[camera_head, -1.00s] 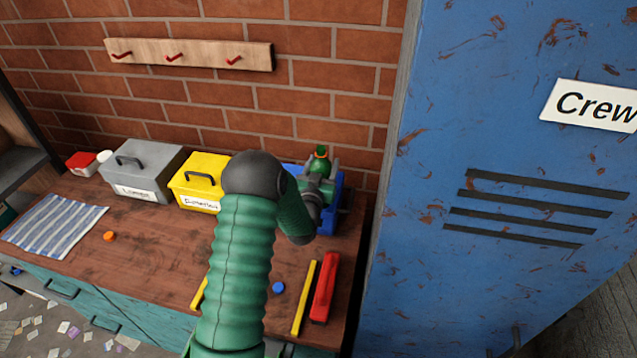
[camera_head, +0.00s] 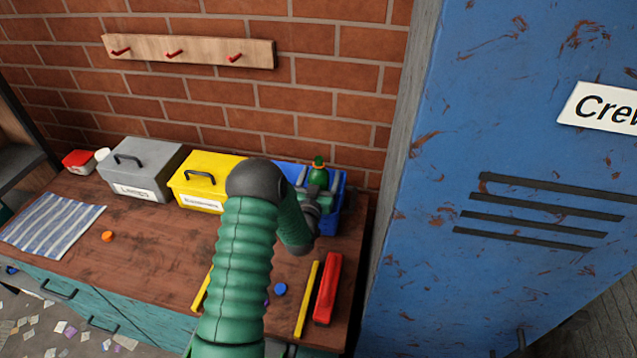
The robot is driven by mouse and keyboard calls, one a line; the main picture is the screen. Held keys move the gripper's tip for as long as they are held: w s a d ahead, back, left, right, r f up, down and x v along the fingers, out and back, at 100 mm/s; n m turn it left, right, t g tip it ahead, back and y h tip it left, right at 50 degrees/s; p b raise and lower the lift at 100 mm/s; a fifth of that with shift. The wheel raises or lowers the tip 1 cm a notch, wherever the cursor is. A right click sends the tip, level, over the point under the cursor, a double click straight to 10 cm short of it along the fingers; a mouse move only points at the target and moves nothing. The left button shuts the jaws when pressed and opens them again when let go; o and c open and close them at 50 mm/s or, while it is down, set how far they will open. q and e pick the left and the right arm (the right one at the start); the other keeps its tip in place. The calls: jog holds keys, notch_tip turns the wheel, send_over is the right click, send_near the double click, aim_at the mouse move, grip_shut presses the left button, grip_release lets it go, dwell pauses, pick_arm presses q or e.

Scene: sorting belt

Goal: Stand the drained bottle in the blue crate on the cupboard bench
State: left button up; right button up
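The green bottle (camera_head: 318,174) stands upright in the blue crate (camera_head: 338,182) at the back right of the bench. My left gripper (camera_head: 320,192) is at the crate, close in front of the bottle. Its fingers look spread, with a gap to the bottle on the left side. My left arm hides the crate's front left part. My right gripper is not in view.
A yellow box (camera_head: 195,186) and a grey box (camera_head: 140,172) stand left of the crate. A red tool (camera_head: 328,290), a yellow bar (camera_head: 306,300) and a blue cap (camera_head: 281,289) lie in front. A blue locker (camera_head: 500,120) rises at the right.

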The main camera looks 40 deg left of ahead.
pick_arm(q)
jog(key=b+v, duration=0.1)
jog(key=v, duration=1)
jog(key=shift+d+r, duration=0.15)
jog(key=shift+d, duration=0.1)
jog(key=shift+s, duration=0.2)
